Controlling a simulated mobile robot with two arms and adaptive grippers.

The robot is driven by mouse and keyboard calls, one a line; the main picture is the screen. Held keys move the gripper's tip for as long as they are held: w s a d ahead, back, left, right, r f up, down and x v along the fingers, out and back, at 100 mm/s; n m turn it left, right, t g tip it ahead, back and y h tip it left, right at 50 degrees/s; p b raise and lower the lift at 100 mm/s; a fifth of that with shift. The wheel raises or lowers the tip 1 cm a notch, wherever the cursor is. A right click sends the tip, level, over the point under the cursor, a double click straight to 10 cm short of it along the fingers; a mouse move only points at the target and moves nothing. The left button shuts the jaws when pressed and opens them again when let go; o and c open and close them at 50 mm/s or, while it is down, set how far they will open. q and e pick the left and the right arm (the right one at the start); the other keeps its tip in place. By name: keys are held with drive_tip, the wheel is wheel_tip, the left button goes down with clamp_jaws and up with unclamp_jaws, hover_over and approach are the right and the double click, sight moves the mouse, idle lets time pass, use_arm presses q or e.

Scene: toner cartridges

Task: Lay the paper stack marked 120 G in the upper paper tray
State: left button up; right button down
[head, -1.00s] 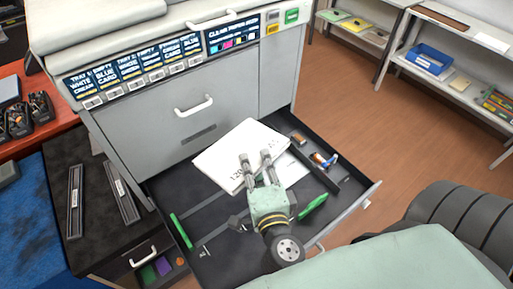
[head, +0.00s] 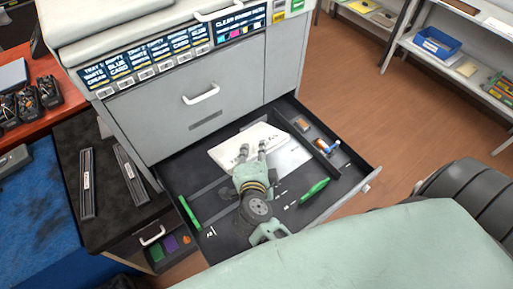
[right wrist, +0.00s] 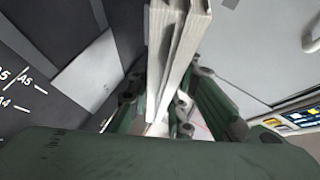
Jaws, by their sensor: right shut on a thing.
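The white paper stack (head: 247,139) is at the back of the open dark paper tray (head: 233,233), with dark lettering that is hard to read now. My right gripper (head: 251,149) is shut on the stack's near edge; the right wrist view shows the pale stack (right wrist: 178,50) between the fingers. Whether the stack rests on the tray floor or is held just above it, I cannot tell. A green guide (head: 189,212) stands at the tray's left and another green guide (head: 313,190) at its right. My left gripper is not in view.
A closed drawer front (head: 200,92) rises behind the tray, under a row of label screens. A side compartment at the tray's right holds small items (head: 325,146). A dark seat (head: 460,200) stands at the right. A blue bin (head: 437,42) is on a far shelf.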

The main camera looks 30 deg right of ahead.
drive_tip(key=shift+w+f, duration=0.2)
drive_tip(key=shift+f, duration=0.5)
drive_tip(key=shift+f+b, duration=0.6)
drive_tip(key=shift+f, duration=0.25)
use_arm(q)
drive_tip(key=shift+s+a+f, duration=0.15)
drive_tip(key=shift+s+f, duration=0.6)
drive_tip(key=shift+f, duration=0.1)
use_arm(e)
drive_tip(key=shift+f, duration=0.65)
